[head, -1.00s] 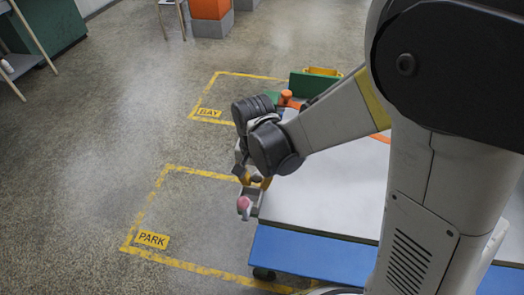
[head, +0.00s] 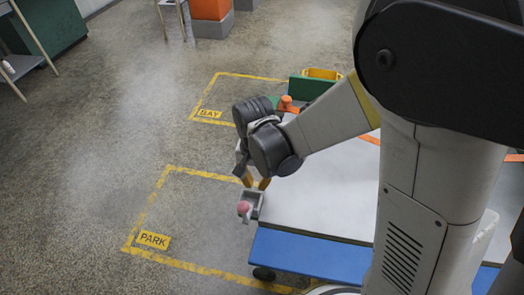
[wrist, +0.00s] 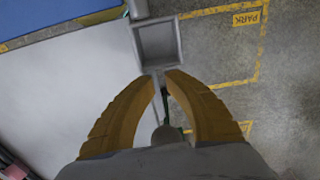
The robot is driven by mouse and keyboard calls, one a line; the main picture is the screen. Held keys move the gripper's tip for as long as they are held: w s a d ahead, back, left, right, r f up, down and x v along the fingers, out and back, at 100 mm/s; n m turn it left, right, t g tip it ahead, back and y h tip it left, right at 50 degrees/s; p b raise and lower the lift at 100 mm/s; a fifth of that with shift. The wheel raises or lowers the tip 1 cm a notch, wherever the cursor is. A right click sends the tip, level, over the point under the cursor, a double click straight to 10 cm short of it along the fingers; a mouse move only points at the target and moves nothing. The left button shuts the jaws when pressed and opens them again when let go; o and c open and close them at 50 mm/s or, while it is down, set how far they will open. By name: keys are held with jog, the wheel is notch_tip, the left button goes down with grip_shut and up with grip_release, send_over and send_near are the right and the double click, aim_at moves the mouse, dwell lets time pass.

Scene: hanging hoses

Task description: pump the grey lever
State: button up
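My gripper (wrist: 160,76) has two yellow curved fingers pointing down, parted with a narrow gap at the tips. It also shows in the head view (head: 256,182), just above a grey box-like fitting (head: 254,198) at the left edge of the table. The same square fitting (wrist: 158,45) lies just beyond the fingertips in the wrist view. A pink knob (head: 244,207) sits at the fitting's left side. A thin grey piece shows between the fingers, with a rounded grey end (wrist: 166,135) near the palm. I cannot tell whether it is the lever, or whether the fingers touch it.
The white table (head: 325,200) with a blue side (head: 310,258) extends right of the gripper. A green box (head: 308,88) and an orange knob (head: 287,102) stand at its far end. Yellow floor markings with a PARK sign (head: 152,240) lie on open floor to the left.

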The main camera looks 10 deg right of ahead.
jog(key=shift+w+d+r+p, duration=0.1)
jog(key=shift+w+r+p, duration=0.2)
jog(key=shift+r+p, duration=1.1)
jog(key=shift+w+d+r+p, duration=0.25)
jog(key=shift+r+p, duration=0.7)
jog(key=shift+r, duration=1)
jog(key=shift+w+r+p, duration=0.35)
jog(key=shift+r+p, duration=0.8)
jog(key=shift+r, duration=0.5)
jog(key=shift+f, duration=0.2)
jog(key=f+b, duration=0.1)
jog(key=s+f+b, duration=0.1)
jog(key=f, duration=0.1)
jog(key=f+b, duration=0.1)
jog(key=b, duration=0.1)
jog(key=shift+s+a+f, duration=0.15)
jog(key=shift+s+a, duration=0.1)
jog(key=shift+s+a+f+b, duration=0.1)
jog(key=shift+s+f+b, duration=0.1)
jog(key=shift+f+b, duration=1.3)
jog(key=shift+f, duration=0.1)
